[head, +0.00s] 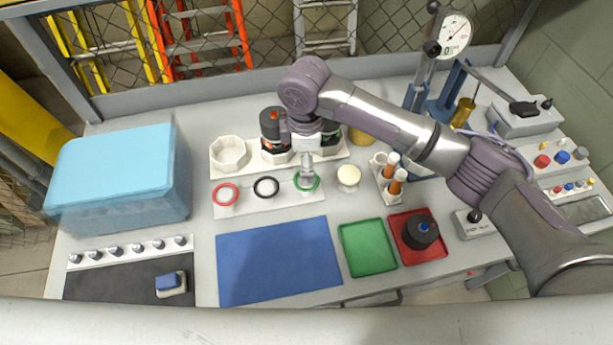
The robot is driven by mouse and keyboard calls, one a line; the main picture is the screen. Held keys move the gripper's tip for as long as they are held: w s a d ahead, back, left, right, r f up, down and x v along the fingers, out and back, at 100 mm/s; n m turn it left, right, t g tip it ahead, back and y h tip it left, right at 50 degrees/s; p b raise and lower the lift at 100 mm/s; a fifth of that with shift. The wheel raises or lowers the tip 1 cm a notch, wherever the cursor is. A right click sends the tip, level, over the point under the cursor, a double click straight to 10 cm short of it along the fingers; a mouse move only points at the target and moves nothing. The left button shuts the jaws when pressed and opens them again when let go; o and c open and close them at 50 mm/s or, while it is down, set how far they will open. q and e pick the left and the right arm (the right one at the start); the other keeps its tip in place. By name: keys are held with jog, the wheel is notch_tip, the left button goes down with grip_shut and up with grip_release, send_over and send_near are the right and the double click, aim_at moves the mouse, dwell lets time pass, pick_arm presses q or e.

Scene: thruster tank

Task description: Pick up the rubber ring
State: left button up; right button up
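Three rings lie in a row on a white plate (245,207): a red ring (225,194), a black ring (266,187) and a green ring (315,186). I cannot tell from the picture which one the task means by the rubber ring. My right gripper (307,178) points down at the green ring, and its fingers cover part of that ring. The fingers look narrow and close together; whether they hold the ring is too small to tell. My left gripper is not in view.
Behind the rings stands a white holder (222,168) with dark canisters. A cream knob (348,177) and a tube rack (391,195) are to the right. A blue mat (278,261), green tray (367,247) and red tray (402,255) lie in front. A blue box (120,175) is left.

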aim_at(296, 175)
notch_tip(296, 175, down, 4)
jog(key=shift+s+d+f+p, duration=0.1)
jog(key=shift+d+f+p, duration=0.05)
jog(key=shift+p, duration=0.7)
jog(key=shift+f, duration=0.45)
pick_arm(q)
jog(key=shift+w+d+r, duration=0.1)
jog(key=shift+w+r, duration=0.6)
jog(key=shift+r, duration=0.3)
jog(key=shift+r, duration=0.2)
pick_arm(e)
jog(key=shift+f, duration=0.25)
jog(key=c, duration=0.8)
